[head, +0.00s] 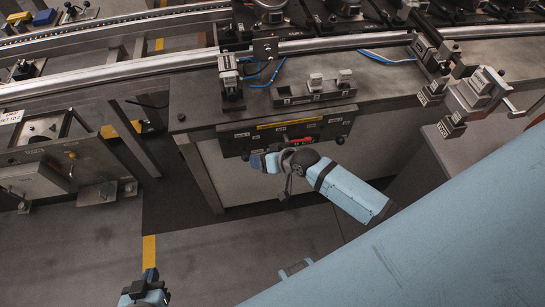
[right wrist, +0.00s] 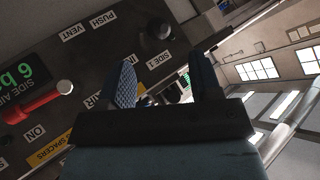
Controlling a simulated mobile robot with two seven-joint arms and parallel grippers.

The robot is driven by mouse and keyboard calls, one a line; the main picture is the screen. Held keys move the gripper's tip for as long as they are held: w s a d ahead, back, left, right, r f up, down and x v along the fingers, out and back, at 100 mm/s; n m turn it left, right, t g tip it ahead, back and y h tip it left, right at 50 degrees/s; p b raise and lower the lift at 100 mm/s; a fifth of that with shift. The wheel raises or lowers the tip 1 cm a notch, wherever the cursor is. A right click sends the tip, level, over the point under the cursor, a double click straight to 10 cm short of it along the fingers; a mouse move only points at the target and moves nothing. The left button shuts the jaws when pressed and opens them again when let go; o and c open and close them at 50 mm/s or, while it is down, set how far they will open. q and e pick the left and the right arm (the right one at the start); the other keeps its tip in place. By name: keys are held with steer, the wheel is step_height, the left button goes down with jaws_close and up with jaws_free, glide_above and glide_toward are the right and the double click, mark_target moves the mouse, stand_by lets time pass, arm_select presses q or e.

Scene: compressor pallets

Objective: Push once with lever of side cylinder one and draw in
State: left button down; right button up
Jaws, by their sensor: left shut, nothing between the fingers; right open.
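Contact with the panel cannot be told. My left gripper (head: 146,284) is shut and empty, low over the floor.
A red handle (right wrist: 38,102) sticks out of the panel beside a green display (right wrist: 17,78). A curved rail (head: 120,72) runs behind. The floor (head: 210,245) between my grippers is free.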

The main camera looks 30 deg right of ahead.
steer(key=v, duration=0.4)
steer(key=shift+s+r, duration=0.1)
stand_by(0.4)
steer(key=s+a+r+n+t+h+p, duration=0.1)
steer(key=s+r+p, duration=0.2)
steer(key=s, duration=0.4)
steer(key=s+a+r+n+h+p, duration=0.1)
steer(key=s+r+n+p, duration=0.1)
steer(key=s+r+p, duration=0.2)
steer(key=s+p, duration=0.2)
steer(key=s, duration=0.2)
steer(key=shift+t+p, duration=0.3)
steer(key=shift+t, duration=0.1)
steer(key=shift+r, duration=0.1)
steer(key=shift+w, duration=0.1)
stand_by(0.7)
